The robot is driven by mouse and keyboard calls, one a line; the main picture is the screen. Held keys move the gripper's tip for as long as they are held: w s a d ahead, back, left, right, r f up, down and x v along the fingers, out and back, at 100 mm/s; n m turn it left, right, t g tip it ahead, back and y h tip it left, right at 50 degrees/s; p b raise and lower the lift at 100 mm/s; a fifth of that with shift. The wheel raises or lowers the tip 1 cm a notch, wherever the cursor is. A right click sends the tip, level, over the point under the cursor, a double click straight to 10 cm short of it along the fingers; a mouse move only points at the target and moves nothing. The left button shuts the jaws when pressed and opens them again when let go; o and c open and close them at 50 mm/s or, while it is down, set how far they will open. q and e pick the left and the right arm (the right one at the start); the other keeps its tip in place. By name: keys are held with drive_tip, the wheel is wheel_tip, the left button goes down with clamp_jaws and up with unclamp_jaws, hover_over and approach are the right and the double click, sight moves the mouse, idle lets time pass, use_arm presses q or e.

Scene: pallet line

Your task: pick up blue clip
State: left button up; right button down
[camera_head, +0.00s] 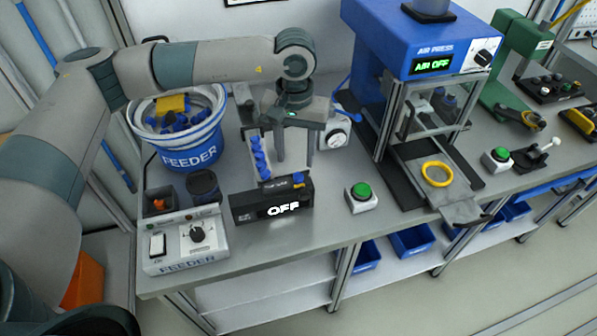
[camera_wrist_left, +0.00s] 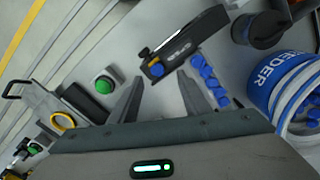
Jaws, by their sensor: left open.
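A single blue clip (camera_head: 298,180) is at the right end of the box by a yellow part; in the left wrist view this blue piece (camera_wrist_left: 157,70) lies just beyond the space between my fingertips. My left gripper (camera_head: 293,160) is open and empty, above and behind the box, its fingers (camera_wrist_left: 160,80) pointing down. My right gripper is not in view.
The blue feeder bowl (camera_head: 190,155) holds more clips at the left. A feeder control box (camera_head: 185,245) stands at the front left. A green button (camera_head: 363,191) and the blue air press (camera_head: 420,40) are to the right. The bench between box and button is clear.

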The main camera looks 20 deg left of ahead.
sight(298, 176)
use_arm(q)
drive_tip(key=shift+f, duration=0.6)
drive_tip(key=shift+d+f+p, duration=0.2)
drive_tip(key=shift+f+p, duration=0.7)
drive_tip(key=shift+p, duration=0.35)
wheel_tip(298, 176, down, 2)
drive_tip(key=shift+w+d+f+p, duration=0.1)
drive_tip(key=shift+p, duration=0.55)
drive_tip(key=shift+f, duration=0.6)
clamp_jaws()
